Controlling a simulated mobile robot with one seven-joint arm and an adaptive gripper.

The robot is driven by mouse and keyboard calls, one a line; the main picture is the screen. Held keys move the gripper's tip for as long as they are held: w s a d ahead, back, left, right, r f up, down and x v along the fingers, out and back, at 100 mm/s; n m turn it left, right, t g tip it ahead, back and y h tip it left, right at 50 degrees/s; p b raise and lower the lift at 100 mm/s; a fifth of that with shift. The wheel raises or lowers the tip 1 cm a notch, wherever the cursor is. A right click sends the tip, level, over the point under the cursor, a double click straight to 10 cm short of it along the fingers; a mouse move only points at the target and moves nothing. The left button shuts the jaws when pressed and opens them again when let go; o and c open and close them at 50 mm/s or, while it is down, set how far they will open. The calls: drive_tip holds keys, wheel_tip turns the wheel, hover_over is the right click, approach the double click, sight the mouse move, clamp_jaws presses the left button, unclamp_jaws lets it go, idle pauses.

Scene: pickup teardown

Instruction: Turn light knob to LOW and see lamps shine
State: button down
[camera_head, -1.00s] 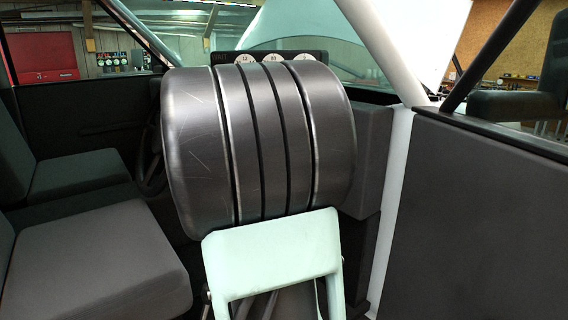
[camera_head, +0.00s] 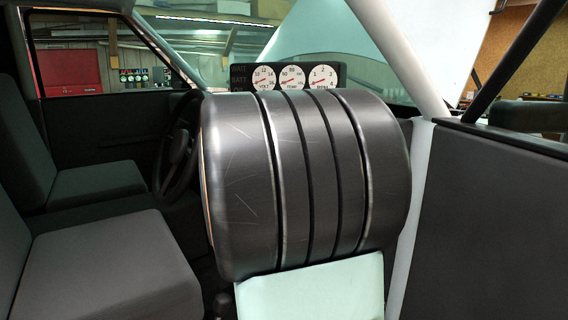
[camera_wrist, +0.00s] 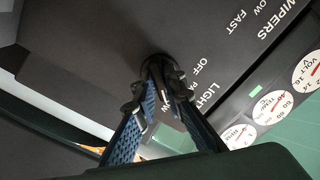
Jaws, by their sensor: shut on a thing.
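The light knob (camera_wrist: 157,66) is a dark round knob on the black dash panel in the wrist view. The printed words LIGHT, OFF and part of another label are beside it. My gripper (camera_wrist: 162,82) is shut on the knob, its blue textured fingers on either side. The fingers hide much of the knob, so I cannot tell which setting it points to. In the head view my own dark arm hides the knob and the gripper. No lamps can be made out.
A gauge cluster (camera_head: 292,77) sits on top of the dash, with white dials. The wiper labels (camera_wrist: 258,22) are beside the light labels. Grey seats (camera_head: 110,265) and a steering wheel (camera_head: 178,155) are at left. A dark door panel (camera_head: 490,220) is at right.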

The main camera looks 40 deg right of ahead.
drive_tip(key=c, duration=2.3)
unclamp_jaws()
drive_tip(key=v, duration=0.7)
drive_tip(key=shift+a, duration=0.25)
